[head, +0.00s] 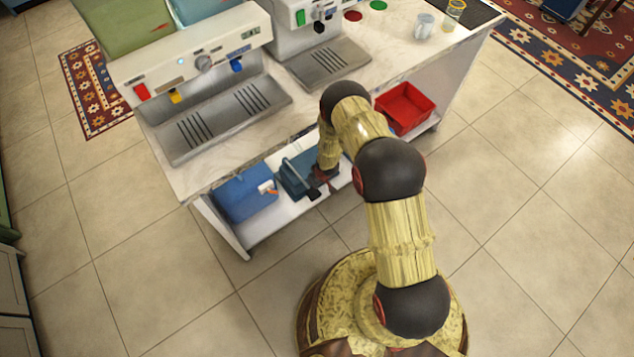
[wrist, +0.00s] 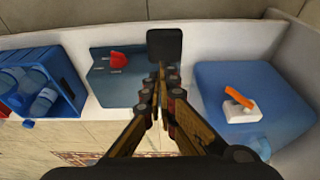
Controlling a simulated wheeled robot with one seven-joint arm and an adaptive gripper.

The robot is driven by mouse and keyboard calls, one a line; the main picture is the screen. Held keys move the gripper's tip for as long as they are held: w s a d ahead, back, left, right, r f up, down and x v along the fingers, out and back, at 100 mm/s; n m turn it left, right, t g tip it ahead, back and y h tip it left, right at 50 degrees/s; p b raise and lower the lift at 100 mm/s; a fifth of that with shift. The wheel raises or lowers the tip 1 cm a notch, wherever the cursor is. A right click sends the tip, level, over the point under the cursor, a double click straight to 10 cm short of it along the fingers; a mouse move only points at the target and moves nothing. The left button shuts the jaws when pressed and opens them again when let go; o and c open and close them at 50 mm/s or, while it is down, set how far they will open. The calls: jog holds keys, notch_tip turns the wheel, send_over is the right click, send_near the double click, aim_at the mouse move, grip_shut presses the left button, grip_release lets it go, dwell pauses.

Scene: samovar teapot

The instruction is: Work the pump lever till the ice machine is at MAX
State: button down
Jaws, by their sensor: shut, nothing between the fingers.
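A teal pump (head: 292,180) stands on the lower shelf under the counter, partly hidden by my arm. The wrist view shows its teal plate (wrist: 112,82) with a small red part on it. A black flat pad (wrist: 165,46), apparently the lever's end, shows just beyond my fingertips. My gripper (wrist: 160,88) is shut and empty. In the head view my gripper (head: 322,178) is low at the pump's front; I cannot tell whether it touches the lever. Two dispensing machines stand on the counter, the left one (head: 190,62) and the right one (head: 290,40). I cannot read a level on either.
A blue box (head: 243,195) with an orange-and-white part sits left of the pump. The wrist view shows a blue crate (wrist: 70,83) of bottles on the pump's other side. A red bin (head: 404,108) is farther right. The counter edge overhangs the shelf; the floor in front is clear.

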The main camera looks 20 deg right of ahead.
aim_at(313, 189)
jog(key=x, duration=0.1)
jog(key=b+x, duration=0.1)
jog(key=x, duration=0.1)
jog(key=s+x, duration=0.1)
jog(key=x, duration=0.1)
jog(key=shift+d+f+b, duration=0.15)
jog(key=shift+f+b, duration=0.05)
jog(key=shift+b, duration=0.1)
notch_tip(313, 189, down, 7)
jog(key=s+b, duration=0.1)
jog(key=b, duration=0.4)
jog(key=shift+d+b, duration=0.15)
jog(key=shift+b, duration=0.15)
jog(key=shift+s, duration=0.1)
